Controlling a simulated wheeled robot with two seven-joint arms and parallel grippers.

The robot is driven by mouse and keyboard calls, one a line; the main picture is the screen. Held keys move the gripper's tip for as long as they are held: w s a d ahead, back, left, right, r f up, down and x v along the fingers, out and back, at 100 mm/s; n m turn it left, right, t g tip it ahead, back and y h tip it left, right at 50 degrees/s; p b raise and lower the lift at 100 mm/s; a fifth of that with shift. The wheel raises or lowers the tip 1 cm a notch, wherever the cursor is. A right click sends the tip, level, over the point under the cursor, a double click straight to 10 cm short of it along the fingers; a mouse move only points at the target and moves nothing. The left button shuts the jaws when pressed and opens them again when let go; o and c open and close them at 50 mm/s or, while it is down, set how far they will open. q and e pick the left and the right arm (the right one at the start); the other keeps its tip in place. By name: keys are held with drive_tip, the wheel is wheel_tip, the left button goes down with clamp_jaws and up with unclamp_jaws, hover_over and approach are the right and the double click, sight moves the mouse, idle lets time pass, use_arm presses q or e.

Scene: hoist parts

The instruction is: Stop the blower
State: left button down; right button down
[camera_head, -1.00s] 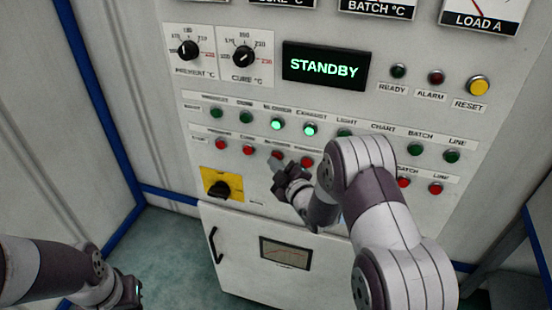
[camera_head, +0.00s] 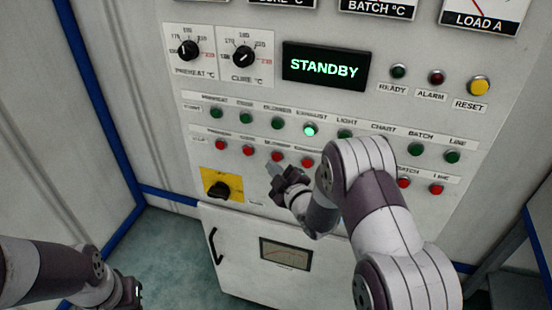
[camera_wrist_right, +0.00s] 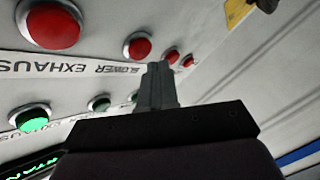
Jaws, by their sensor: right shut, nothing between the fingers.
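The blower's red stop button (camera_head: 277,157) is in the lower button row of the panel, and it also shows in the right wrist view (camera_wrist_right: 138,47). The blower's green button (camera_head: 277,123) above it is dark; it is dark in the wrist view too (camera_wrist_right: 98,102). My right gripper (camera_head: 273,168) is shut and empty, its tips just below the red blower button and apart from it. The shut fingers also show in the wrist view (camera_wrist_right: 156,85). My left gripper (camera_head: 132,290) is at the lower left, far from the buttons; its fingers are unclear.
The green exhaust button (camera_head: 309,130) is lit. Its red button (camera_head: 307,161) is close to the right of the blower's. The display (camera_head: 325,66) reads STANDBY. A black rotary switch on a yellow plate (camera_head: 222,186) is at the lower left of the panel.

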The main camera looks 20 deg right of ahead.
drive_tip(key=s+a, duration=0.1)
drive_tip(key=s, duration=0.1)
drive_tip(key=s+a, duration=0.1)
drive_tip(key=s, duration=0.1)
drive_tip(key=shift+a, duration=0.4)
drive_tip(key=shift+d, duration=0.1)
idle(0.4)
